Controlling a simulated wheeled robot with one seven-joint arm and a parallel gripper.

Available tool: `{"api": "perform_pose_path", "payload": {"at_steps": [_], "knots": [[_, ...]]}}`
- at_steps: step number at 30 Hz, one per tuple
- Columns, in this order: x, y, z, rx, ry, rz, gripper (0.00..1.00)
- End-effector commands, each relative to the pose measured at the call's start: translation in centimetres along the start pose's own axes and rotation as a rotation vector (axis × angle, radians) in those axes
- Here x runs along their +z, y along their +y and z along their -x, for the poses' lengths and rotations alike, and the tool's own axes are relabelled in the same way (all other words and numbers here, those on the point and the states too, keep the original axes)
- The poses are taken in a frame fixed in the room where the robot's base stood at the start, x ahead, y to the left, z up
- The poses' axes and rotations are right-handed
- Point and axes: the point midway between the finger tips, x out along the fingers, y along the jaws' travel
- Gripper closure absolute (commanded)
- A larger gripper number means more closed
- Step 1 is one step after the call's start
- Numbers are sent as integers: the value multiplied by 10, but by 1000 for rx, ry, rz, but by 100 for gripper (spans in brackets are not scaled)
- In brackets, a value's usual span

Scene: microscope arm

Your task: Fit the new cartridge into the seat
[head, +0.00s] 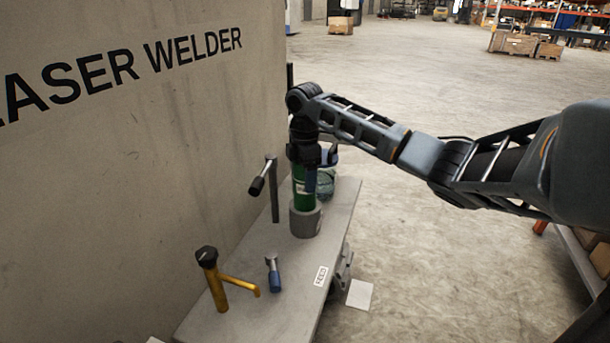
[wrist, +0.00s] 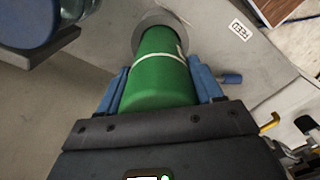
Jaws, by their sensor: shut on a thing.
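The new cartridge (head: 302,188) is a green cylinder with a pale band. It stands about upright with its lower end at the round grey seat (head: 305,222) on the bench; I cannot tell how deep it sits. My gripper (head: 305,165) is above the seat and shut on the cartridge's upper part. In the wrist view the green cartridge (wrist: 157,70) lies between the blue fingers of my gripper (wrist: 158,88), and its far end meets the grey ring of the seat (wrist: 160,20). The inside of the seat is hidden by the cartridge.
A post with a black-handled lever (head: 272,190) stands left of the seat. A yellow lever (head: 215,280) and a small blue-handled part (head: 273,273) are nearer on the bench (head: 250,310). A translucent container (head: 325,180) is behind the cartridge. The welder wall (head: 150,150) borders the left.

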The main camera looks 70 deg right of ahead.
Motion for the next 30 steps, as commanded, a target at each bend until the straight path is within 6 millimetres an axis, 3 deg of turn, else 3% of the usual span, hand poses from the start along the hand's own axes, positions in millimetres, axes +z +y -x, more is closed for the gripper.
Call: {"api": "perform_pose_path", "payload": {"at_steps": [30], "knots": [[0,0,-22,1,0,-1,82]]}}
